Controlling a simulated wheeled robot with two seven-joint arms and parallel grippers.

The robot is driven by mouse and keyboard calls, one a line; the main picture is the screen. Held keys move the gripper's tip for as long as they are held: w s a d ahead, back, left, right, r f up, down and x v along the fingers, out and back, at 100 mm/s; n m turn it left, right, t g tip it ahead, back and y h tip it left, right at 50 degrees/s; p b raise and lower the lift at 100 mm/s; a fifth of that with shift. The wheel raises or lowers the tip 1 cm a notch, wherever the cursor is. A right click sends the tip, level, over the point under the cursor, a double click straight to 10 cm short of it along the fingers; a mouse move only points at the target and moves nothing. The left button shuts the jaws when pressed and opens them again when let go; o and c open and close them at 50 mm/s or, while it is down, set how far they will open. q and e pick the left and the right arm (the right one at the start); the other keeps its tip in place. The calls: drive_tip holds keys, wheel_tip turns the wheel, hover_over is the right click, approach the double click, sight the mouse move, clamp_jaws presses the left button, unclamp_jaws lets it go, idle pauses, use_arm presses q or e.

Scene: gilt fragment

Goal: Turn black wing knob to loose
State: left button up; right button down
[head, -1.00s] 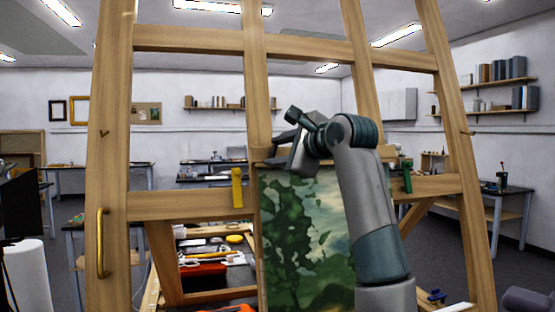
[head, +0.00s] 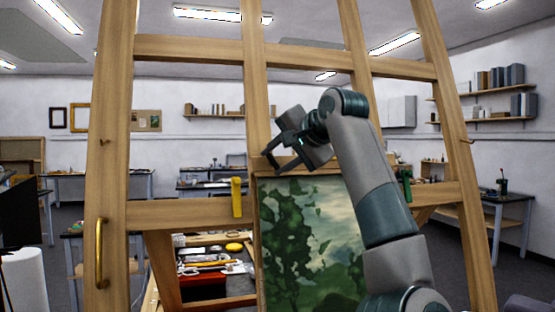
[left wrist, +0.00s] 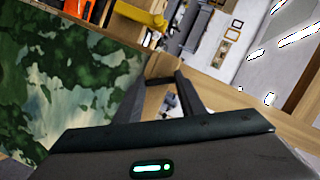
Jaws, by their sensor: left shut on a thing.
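The wooden easel (head: 190,210) stands in front of me with a green landscape painting (head: 310,240) on it. My left gripper (head: 284,162) is at the painting's top edge, beside an upright post. In the left wrist view its fingers (left wrist: 160,98) reach past the painting (left wrist: 60,90) toward the wood. They are shut on a small dark piece (left wrist: 160,79), which I take to be the black wing knob. The knob is mostly hidden by the fingers, so its wing angle cannot be told. My right gripper is out of view.
A yellow clamp (head: 237,197) and a green clamp (head: 405,185) sit on the crossbar either side of the painting. A brass handle (head: 99,248) is on the left post. Easel posts stand close around my arm. Worktables are behind.

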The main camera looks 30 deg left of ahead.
use_arm(q)
drive_tip(key=n, duration=0.2)
drive_tip(key=n+h, duration=0.1)
drive_tip(key=n, duration=0.1)
drive_tip(key=shift+s+a+r+n+h, duration=0.1)
drive_tip(key=shift+n+h, duration=0.2)
drive_tip(key=shift+n, duration=0.1)
drive_tip(key=n, duration=0.2)
drive_tip(key=n+t+h, duration=0.1)
drive_tip(key=n, duration=0.1)
drive_tip(key=shift+a+n+t, duration=0.1)
drive_tip(key=shift+n+t, duration=0.2)
drive_tip(key=shift+n, duration=0.1)
drive_tip(key=o, duration=1)
drive_tip(key=shift+o, duration=0.2)
drive_tip(key=shift+s+b, duration=0.15)
drive_tip(key=shift+b, duration=0.15)
